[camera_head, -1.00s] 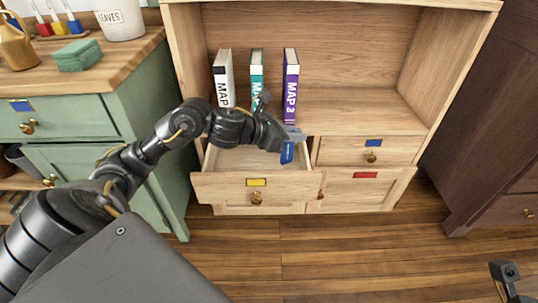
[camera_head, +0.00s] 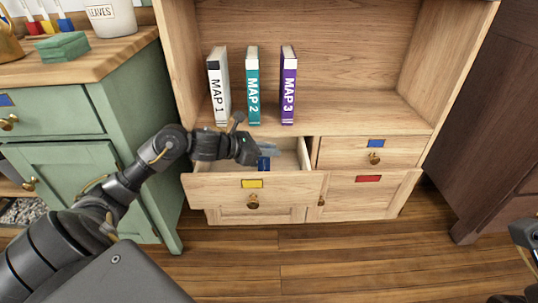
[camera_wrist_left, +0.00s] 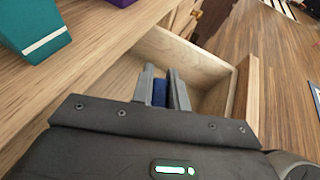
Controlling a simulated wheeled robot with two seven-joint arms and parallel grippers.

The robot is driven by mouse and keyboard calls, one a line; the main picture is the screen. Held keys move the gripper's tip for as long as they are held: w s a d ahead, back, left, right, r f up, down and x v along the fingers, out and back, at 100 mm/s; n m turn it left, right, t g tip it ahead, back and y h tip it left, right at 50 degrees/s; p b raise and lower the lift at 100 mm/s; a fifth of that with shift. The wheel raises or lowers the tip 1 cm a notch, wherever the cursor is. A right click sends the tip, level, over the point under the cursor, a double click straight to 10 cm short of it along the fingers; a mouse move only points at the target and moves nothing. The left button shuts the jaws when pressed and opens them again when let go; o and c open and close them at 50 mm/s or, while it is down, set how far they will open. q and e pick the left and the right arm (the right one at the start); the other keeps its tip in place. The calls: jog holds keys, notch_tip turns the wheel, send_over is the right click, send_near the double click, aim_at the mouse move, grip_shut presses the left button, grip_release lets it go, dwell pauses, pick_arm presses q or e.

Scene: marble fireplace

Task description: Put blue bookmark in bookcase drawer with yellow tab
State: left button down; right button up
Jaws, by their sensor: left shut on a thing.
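The blue bookmark (camera_head: 263,163) is held in my left gripper (camera_head: 268,154), just above or inside the open drawer (camera_head: 253,188). The drawer has a yellow tab and a round brass knob and is pulled out. In the left wrist view, the fingers (camera_wrist_left: 165,88) are shut on the blue bookmark (camera_wrist_left: 160,93), with the pale wooden drawer interior (camera_wrist_left: 205,62) around and beyond them. I cannot tell whether the bookmark touches the drawer floor. A part of my right arm shows at the lower right edge; its fingertips are not clear.
Books MAP 1 (camera_head: 218,86), MAP 2 (camera_head: 253,86) and MAP 3 (camera_head: 288,86) stand on the shelf above the drawer. A shut drawer with a blue tab (camera_head: 376,143) is to the right, above a red-tabbed door (camera_head: 368,179). A green cabinet (camera_head: 140,120) stands left.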

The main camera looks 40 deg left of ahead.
pick_arm(q)
jog(key=shift+f, duration=0.15)
jog(key=c, duration=1.4)
grip_release()
